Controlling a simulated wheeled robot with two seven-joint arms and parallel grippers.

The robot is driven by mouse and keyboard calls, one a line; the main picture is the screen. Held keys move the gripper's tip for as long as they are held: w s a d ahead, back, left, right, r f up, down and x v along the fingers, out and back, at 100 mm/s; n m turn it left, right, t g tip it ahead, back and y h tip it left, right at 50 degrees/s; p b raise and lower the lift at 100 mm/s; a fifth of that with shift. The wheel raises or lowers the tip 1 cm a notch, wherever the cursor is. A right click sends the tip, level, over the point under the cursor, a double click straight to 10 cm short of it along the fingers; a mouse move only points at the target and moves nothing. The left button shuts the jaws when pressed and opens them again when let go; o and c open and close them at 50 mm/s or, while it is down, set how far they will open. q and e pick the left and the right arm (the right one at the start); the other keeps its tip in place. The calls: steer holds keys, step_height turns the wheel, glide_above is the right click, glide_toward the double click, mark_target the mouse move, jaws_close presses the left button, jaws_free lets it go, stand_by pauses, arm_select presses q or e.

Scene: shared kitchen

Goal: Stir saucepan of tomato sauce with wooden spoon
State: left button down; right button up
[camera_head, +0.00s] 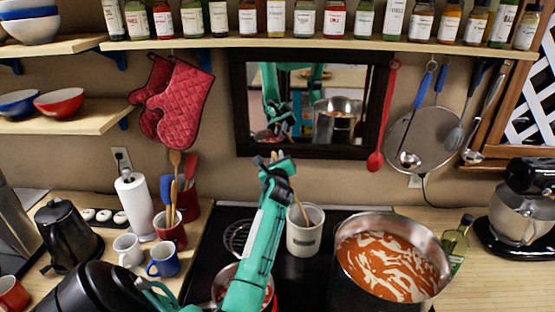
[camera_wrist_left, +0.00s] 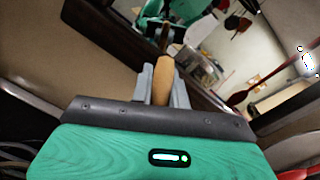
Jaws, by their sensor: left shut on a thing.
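My left gripper (camera_head: 278,166) is shut on a wooden handle, which stands between the fingers in the left wrist view (camera_wrist_left: 163,74). In the head view a wooden spoon shaft (camera_head: 301,208) runs from beside the gripper down into a white crock (camera_head: 304,240); it looks in line with the held handle, and its lower end is hidden. A small red saucepan (camera_head: 271,301) with red sauce sits at the bottom, mostly covered by my left arm. A large steel pot (camera_head: 345,290) at right holds orange-red sauce with pale streaks. My right gripper is not in view.
A red utensil holder (camera_head: 172,235), mugs (camera_head: 163,262) and a paper towel roll (camera_head: 136,205) stand left of the dark cooktop. A green bottle (camera_head: 455,243) and a mixer (camera_head: 525,205) are at right. Utensils hang beside a mirror (camera_head: 340,125) on the back wall.

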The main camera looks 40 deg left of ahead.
arm_select(q)
step_height(320, 180, up, 13)
steer(key=p, duration=0.3)
steer(key=shift+p, duration=0.3)
steer(key=shift+f, duration=0.15)
stand_by(0.3)
